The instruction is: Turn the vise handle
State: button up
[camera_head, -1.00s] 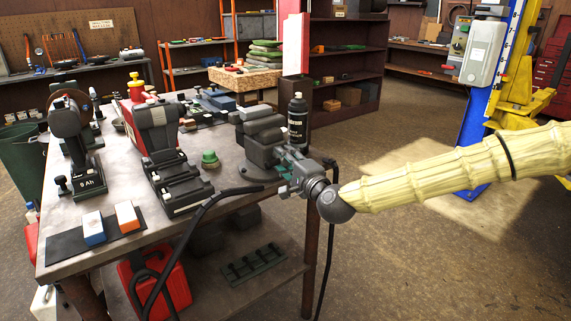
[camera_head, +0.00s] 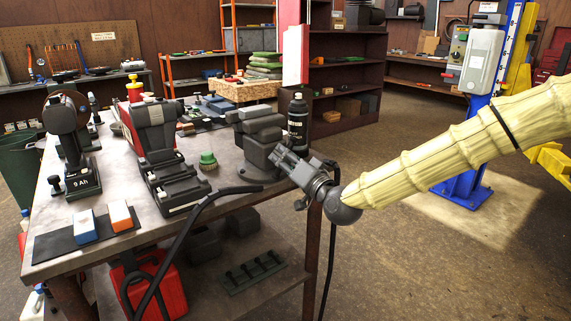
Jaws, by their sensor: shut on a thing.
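The grey vise (camera_head: 262,137) stands at the right end of the workbench, its jaws to the upper left. My gripper (camera_head: 285,162) reaches it from the right, at the end of my cream-sleeved arm, and is at the vise's front side where the handle would be. The gripper is shut on the vise handle, but its fingers and wrist hide the handle almost wholly, so its angle cannot be told.
A black spray can (camera_head: 298,123) stands just behind the vise. A black cable hangs over the bench edge.

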jog(key=n, duration=0.3)
jog(key=n+b, duration=0.1)
jog(key=n, duration=0.1)
jog(key=shift+f+n+g+y, duration=0.2)
jog(key=shift+n+g+y, duration=0.1)
jog(key=shift+n+y, duration=0.1)
jog(key=shift+n+b, duration=0.3)
jog(key=o, duration=1.1)
jog(key=shift+r, duration=0.1)
jog(key=shift+c, duration=0.2)
jog(key=shift+d, duration=0.1)
jog(key=v, duration=1.2)
